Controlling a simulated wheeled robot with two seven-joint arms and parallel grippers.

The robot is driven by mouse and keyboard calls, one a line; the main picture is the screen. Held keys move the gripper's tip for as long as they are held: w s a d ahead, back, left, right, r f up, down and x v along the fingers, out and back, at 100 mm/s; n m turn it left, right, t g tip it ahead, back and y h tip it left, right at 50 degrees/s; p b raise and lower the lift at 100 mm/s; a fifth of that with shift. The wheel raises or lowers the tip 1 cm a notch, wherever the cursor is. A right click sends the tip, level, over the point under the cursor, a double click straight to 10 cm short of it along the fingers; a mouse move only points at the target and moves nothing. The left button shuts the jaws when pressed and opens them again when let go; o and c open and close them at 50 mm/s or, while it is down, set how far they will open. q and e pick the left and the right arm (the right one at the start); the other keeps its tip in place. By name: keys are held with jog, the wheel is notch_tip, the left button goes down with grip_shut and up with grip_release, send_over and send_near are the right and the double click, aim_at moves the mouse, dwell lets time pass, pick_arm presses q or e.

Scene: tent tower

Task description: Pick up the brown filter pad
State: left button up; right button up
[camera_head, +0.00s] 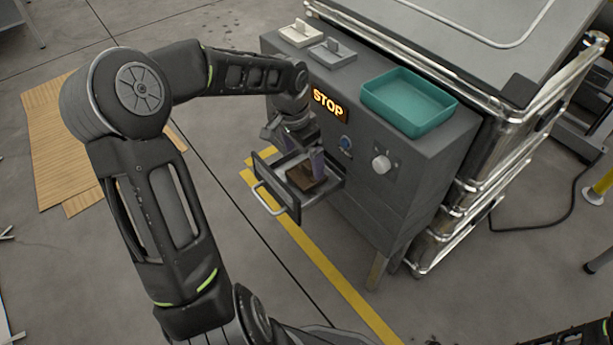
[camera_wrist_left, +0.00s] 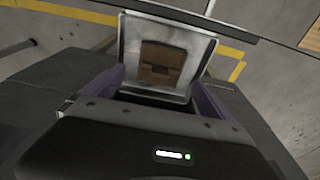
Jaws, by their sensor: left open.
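The brown filter pad (camera_head: 303,180) lies in the pulled-out drawer (camera_head: 264,198) low on the front of the grey cabinet. The left wrist view shows the pad (camera_wrist_left: 162,64) flat on the light drawer bottom (camera_wrist_left: 135,38), a darker shape across its middle. My left gripper (camera_head: 299,157) hangs over the drawer, pointing down, with its purple fingers spread. In the left wrist view the fingers (camera_wrist_left: 158,80) stand apart on either side of the pad's near end, with nothing between them gripped. The gripper hides part of the pad in the head view. My right gripper is out of view.
On the cabinet top (camera_head: 345,80) are a teal tray (camera_head: 408,101), a white handled block (camera_head: 300,33) and a grey handled block (camera_head: 332,53). Metal-framed cases (camera_head: 500,150) stand close at right.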

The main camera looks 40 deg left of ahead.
aim_at(306, 166)
pick_arm(q)
jog(key=shift+f, duration=0.3)
jog(key=f+b, duration=0.1)
jog(key=f, duration=0.1)
jog(key=w+f+b, duration=0.1)
jog(key=f+b, duration=0.1)
jog(key=f, duration=0.1)
jog(key=shift+d+f, duration=0.1)
jog(key=shift+f, duration=0.05)
dwell(0.5)
jog(key=c, duration=1.5)
jog(key=shift+o, duration=0.2)
jog(key=shift+r, duration=0.2)
